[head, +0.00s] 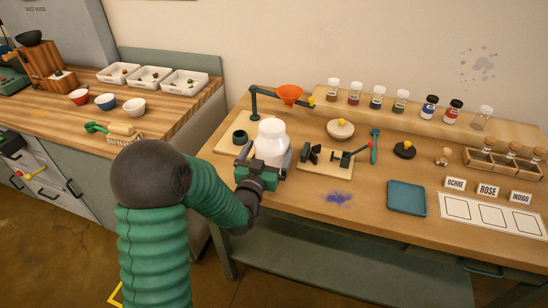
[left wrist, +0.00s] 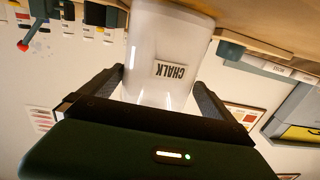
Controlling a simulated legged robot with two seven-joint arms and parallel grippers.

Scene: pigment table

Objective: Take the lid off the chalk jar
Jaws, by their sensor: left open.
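The chalk jar (head: 271,139) is a white, upright jar near the left end of the wooden table. Its narrower white top (head: 272,126) shows in the head view; I cannot make out the seam of a lid. In the left wrist view the jar (left wrist: 165,40) is upside down, with its CHALK label facing me and its top end partly hidden by my gripper. My left gripper (head: 265,153) is open, with one finger on each side of the jar. Its fingers also show in the wrist view (left wrist: 155,92), flanking the jar; contact is unclear. My right gripper is in neither view.
An orange funnel (head: 289,94) on a green stand is just behind the jar. A wooden clamp board (head: 324,184) lies to its right, with a pestle bowl (head: 340,129) beyond. Several pigment jars line the back shelf (head: 390,118). A blue tray (head: 406,198) lies at front right.

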